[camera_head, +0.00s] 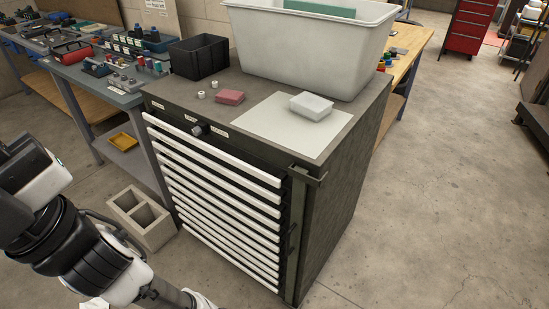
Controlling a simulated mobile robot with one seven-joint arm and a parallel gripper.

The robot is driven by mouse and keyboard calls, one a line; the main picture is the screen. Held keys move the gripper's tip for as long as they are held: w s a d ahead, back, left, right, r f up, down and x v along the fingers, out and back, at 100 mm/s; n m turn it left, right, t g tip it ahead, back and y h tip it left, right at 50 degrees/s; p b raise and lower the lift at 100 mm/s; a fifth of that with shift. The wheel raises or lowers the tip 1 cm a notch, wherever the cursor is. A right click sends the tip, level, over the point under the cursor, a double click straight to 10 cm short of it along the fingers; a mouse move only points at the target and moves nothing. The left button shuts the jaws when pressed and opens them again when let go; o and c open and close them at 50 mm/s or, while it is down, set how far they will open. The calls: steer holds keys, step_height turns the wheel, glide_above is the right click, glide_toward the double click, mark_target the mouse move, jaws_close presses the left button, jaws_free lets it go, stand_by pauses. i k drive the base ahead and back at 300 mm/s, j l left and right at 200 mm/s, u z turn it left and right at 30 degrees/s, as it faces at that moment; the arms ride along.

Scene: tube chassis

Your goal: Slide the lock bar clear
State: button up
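A dark grey-green drawer cabinet (345,215) stands in the middle, with a stack of white-edged drawers (215,195) on its front. All the drawers look shut. The lock bar (299,225) appears to be the dark upright strip along the front right edge, beside the right ends of the drawers. A small bracket (309,176) sits at its top, and its lower end is near the bottom picture edge. A round black knob or lock (199,130) is on the top front panel. My arm comes in at the lower left, apart from the cabinet; its gripper is out of the picture.
On the cabinet top are a large white tub (310,50), a black crate (199,57), a white box (311,106) and a red block (229,97). A concrete block (140,217) stands on the floor left of the cabinet. The floor (440,200) to the right is clear.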

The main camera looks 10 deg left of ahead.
mark_target(300, 188)
steer(key=l+u, duration=0.3)
steer(key=l, duration=0.4)
steer(key=l+u, duration=0.3)
steer(key=l, duration=0.4)
steer(key=u, duration=0.3)
steer(key=i+l, duration=0.05)
steer(key=l, duration=0.05)
